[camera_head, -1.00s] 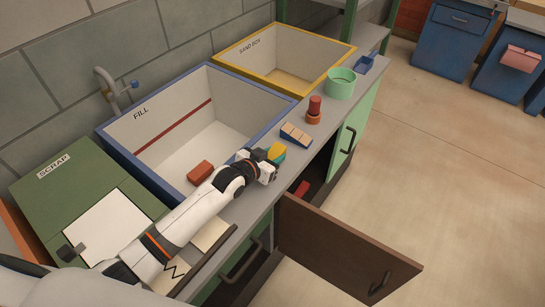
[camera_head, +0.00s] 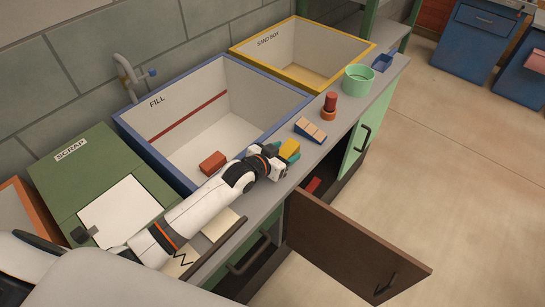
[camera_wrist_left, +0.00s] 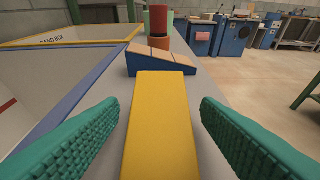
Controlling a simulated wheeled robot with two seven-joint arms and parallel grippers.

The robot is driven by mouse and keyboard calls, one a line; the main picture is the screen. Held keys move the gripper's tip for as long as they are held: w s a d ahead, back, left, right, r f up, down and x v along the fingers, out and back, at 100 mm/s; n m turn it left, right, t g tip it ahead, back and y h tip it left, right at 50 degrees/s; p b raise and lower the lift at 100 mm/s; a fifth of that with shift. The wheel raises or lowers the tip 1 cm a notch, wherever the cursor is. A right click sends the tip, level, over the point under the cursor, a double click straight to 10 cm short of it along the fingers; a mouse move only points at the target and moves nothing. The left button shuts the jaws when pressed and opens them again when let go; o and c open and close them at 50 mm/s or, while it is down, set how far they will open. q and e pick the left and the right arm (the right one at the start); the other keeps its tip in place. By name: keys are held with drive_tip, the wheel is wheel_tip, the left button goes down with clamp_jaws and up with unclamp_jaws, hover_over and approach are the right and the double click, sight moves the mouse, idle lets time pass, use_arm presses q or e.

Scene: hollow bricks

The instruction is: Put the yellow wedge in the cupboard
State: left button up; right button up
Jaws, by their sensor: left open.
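The yellow wedge (camera_head: 290,147) lies on the grey counter beside the blue-rimmed FILL basin. In the left wrist view the yellow wedge (camera_wrist_left: 160,120) stands between the two green fingers, with a gap on each side. My left gripper (camera_head: 286,150) is open around it; it also shows in the left wrist view (camera_wrist_left: 160,135). The cupboard (camera_head: 318,190) under the counter has its brown door (camera_head: 345,245) swung open. A red piece (camera_head: 313,185) is inside it. My right gripper is not in view.
A blue wedge with tan top (camera_head: 311,130) stands just beyond the yellow one. Behind it are a red and orange stack (camera_head: 329,106), a green pot (camera_head: 358,79) and a blue tray (camera_head: 382,63). The open door juts over clear floor.

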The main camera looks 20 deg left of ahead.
use_arm(q)
drive_tip(key=v, duration=1.1)
